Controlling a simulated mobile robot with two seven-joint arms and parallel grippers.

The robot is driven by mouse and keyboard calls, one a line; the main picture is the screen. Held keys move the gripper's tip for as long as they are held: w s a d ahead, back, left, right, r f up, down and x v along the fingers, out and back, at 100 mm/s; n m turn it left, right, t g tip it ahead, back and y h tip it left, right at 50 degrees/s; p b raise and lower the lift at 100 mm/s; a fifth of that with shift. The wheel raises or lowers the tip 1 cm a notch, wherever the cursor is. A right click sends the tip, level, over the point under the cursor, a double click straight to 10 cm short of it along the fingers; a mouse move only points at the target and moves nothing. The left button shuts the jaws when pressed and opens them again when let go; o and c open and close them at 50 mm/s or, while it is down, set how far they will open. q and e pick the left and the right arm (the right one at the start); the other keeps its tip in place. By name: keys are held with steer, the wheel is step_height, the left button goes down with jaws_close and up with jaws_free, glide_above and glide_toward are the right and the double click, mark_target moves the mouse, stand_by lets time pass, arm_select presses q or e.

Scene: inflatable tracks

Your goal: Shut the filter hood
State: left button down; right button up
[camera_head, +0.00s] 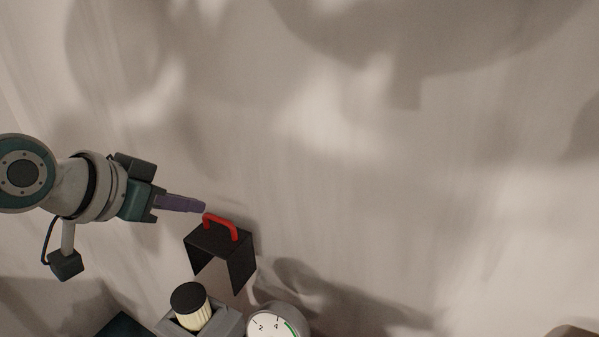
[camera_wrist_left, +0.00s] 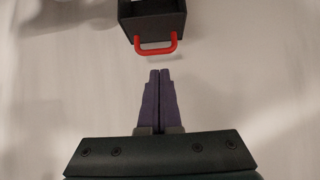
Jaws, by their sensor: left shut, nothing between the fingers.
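The filter hood (camera_head: 220,243) is a black, open-sided cover with a red handle (camera_head: 222,225) on top. It stands raised, tilted up behind a filter (camera_head: 191,307) with a black cap and pale pleated body, which is exposed in a grey housing (camera_head: 228,322). My left gripper (camera_head: 204,207) is shut and empty, its purple fingertips just left of and close to the red handle. In the left wrist view the shut fingertips (camera_wrist_left: 159,71) point at the red handle (camera_wrist_left: 156,48), with a small gap, and the hood (camera_wrist_left: 160,20) is beyond. My right gripper is not in view.
A round white gauge (camera_head: 272,326) stands right of the filter housing at the bottom edge. A dark flat surface (camera_head: 124,326) lies at the lower left. The pale wall (camera_head: 380,200) behind is bare, with shadows, and there is free room right of the hood.

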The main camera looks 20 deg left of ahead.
mark_target(220, 248)
arm_select(q)
steer(key=b+x, duration=0.1)
steer(key=x, duration=0.5)
steer(key=shift+w+f, duration=0.15)
steer(key=shift+f, duration=0.05)
